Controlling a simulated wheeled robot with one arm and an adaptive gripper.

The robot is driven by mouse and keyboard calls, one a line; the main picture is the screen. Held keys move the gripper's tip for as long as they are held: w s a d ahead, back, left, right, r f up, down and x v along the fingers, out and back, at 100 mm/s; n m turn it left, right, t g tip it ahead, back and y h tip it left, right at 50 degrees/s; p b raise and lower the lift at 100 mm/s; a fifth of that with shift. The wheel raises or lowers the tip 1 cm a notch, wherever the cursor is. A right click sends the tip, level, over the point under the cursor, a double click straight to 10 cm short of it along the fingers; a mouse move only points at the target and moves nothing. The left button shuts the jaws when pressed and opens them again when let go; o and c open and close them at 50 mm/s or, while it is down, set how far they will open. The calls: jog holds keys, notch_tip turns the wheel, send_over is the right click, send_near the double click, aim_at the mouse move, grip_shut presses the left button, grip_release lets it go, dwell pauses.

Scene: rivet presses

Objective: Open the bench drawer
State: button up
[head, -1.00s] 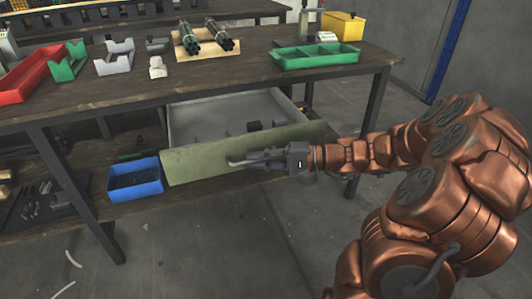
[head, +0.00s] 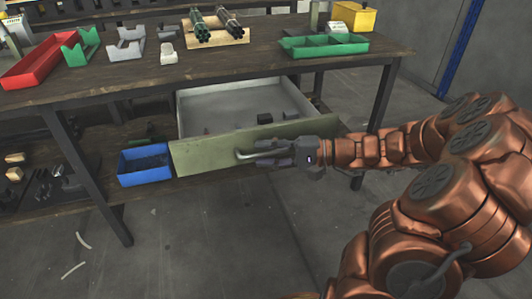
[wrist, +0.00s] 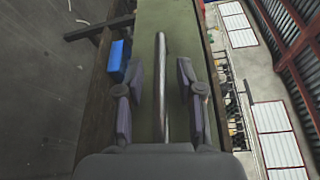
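The bench drawer (head: 230,102) stands pulled out under the bench top, with its grey inside showing. Its green front panel (head: 210,154) faces me and carries a metal bar handle (head: 243,155). In the wrist view the handle (wrist: 161,75) runs lengthwise between my two fingers. My gripper (head: 262,153) is open around the handle, with a visible gap on both sides (wrist: 160,85). The part of the handle nearest the palm is hidden in the head view.
A blue bin (head: 145,180) sits on the lower shelf beside the drawer's left end. The bench top (head: 250,60) holds a red tray (head: 50,62), a green tray (head: 323,52) and a yellow box (head: 355,17).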

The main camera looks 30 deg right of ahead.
jog(key=shift+d, duration=0.1)
jog(key=v, duration=1.2)
jog(key=shift+r, duration=0.1)
dwell(0.3)
jog(key=s+a+r+n+g+h+p, duration=0.25)
jog(key=s+a+r+g+p, duration=0.2)
jog(key=a+r+p, duration=0.45)
jog(key=s+a+r+n+g+h+p, duration=0.25)
jog(key=a+r+g+p, duration=0.35)
jog(key=a+p, duration=0.5)
jog(key=s+d+r+n+h+p, duration=0.1)
jog(key=s+r+h+p, duration=0.3)
jog(key=r+p, duration=0.5)
jog(key=s+d+r+n+h+p, duration=0.2)
jog(key=s+r+h+p, duration=0.3)
jog(key=s+r+p, duration=0.3)
jog(key=r+p, duration=0.1)
jog(key=p, duration=0.3)
jog(key=shift+s+r+h, duration=0.15)
jog(key=shift+s+h, duration=0.15)
jog(key=shift+s, duration=0.05)
